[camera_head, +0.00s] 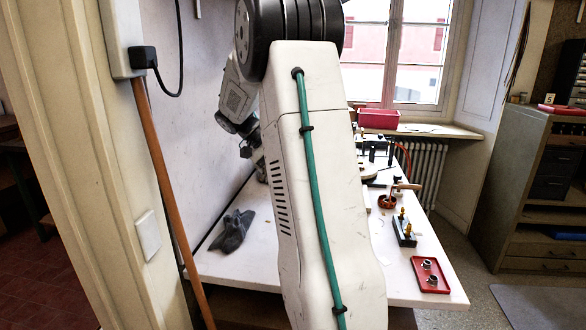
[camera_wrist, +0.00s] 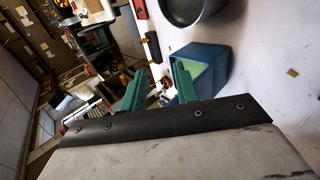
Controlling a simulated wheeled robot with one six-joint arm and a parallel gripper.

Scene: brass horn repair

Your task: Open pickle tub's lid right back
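A blue box-shaped tub (camera_wrist: 212,58), which looks like the pickle tub, stands on the white worktop in the wrist view. A paler green face shows on its lower part; I cannot tell whether this is its inside or how far the lid is open. My gripper (camera_wrist: 159,88) has its two green fingers apart with a gap between them and nothing seen in it. The right finger overlaps the tub's left edge in the picture; I cannot tell if they touch. In the head view I cannot make out the tub, and my arm blocks much of the bench.
A grey round vessel (camera_wrist: 188,8) stands close beyond the tub. The white bench (camera_head: 400,262) also bears a dark crumpled cloth (camera_head: 234,230), a red tray (camera_head: 430,284) with two metal rings, and a black block (camera_head: 404,232) with brass pieces. A wall borders the bench's left side.

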